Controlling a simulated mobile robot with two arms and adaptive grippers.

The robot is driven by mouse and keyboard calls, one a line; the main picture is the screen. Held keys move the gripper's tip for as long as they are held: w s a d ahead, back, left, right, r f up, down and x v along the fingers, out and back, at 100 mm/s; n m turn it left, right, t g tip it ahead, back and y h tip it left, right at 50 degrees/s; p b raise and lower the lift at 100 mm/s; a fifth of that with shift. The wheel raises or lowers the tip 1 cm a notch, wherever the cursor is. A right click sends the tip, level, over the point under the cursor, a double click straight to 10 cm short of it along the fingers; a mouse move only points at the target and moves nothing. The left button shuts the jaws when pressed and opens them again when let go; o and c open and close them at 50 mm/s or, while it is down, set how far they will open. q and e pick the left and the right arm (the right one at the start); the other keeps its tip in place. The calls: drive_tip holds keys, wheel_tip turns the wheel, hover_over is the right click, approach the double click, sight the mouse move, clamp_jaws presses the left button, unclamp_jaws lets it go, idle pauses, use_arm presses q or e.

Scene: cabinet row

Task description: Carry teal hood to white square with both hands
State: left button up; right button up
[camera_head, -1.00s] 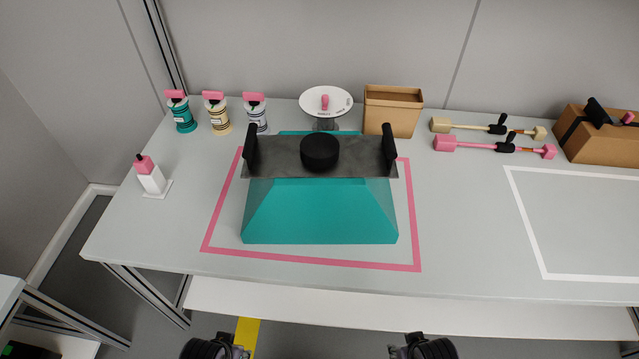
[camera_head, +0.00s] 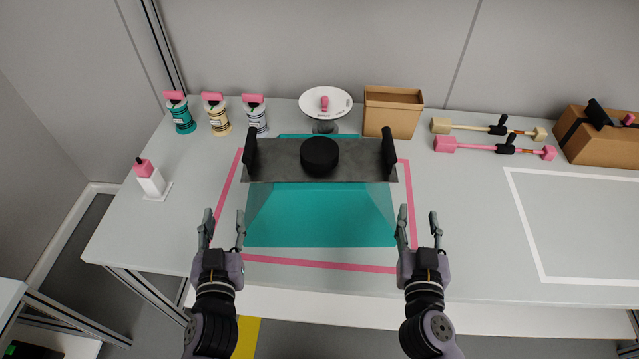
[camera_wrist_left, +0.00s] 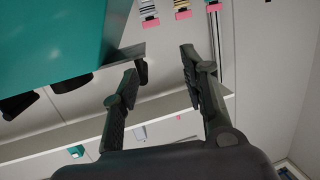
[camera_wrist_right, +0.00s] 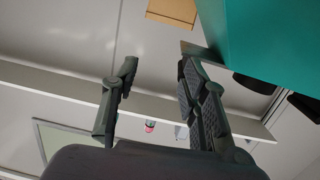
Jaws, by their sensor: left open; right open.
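The teal hood (camera_head: 320,217) stands on the table inside a pink square outline (camera_head: 318,264). A grey plate (camera_head: 275,160) with a black round knob (camera_head: 319,155) and two black upright handles (camera_head: 250,153) (camera_head: 389,152) tops it. My left gripper (camera_head: 223,228) is open and empty near the hood's front left corner. My right gripper (camera_head: 422,228) is open and empty near its front right corner. The hood's teal side also shows in the left wrist view (camera_wrist_left: 55,40) and the right wrist view (camera_wrist_right: 275,40). The white square outline (camera_head: 527,228) lies at the right of the table.
Several bottles (camera_head: 217,115) stand at the back left, and a pink-topped white dispenser (camera_head: 150,180) at the left. A round white sign (camera_head: 326,102), a cardboard box (camera_head: 393,112), two mallet-like tools (camera_head: 493,147) and a brown case (camera_head: 598,137) line the back. The white square's inside looks clear.

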sight(251, 149)
use_arm(q)
drive_tip(key=d+r, duration=0.1)
drive_tip(key=d+t+h, duration=0.1)
drive_tip(key=d+r+m+h, duration=0.1)
drive_tip(key=shift+w+d+r+t, duration=0.2)
drive_tip(key=shift+w+r+t, duration=0.1)
drive_tip(key=shift+t, duration=0.1)
use_arm(e)
drive_tip(key=a, duration=0.1)
drive_tip(key=a+r+n+t+y, duration=0.1)
drive_tip(key=a+r+y, duration=0.1)
drive_tip(key=a, duration=0.1)
drive_tip(key=shift+w+t, duration=0.3)
drive_tip(key=shift+r, duration=0.1)
use_arm(q)
drive_tip(key=w, duration=1.7)
drive_tip(key=shift+w, duration=0.25)
use_arm(e)
drive_tip(key=w, duration=1.7)
drive_tip(key=shift+w, duration=0.25)
use_arm(q)
drive_tip(key=shift+c, duration=0.3)
use_arm(e)
drive_tip(key=shift+c, duration=0.3)
use_arm(q)
clamp_jaws()
use_arm(e)
clamp_jaws()
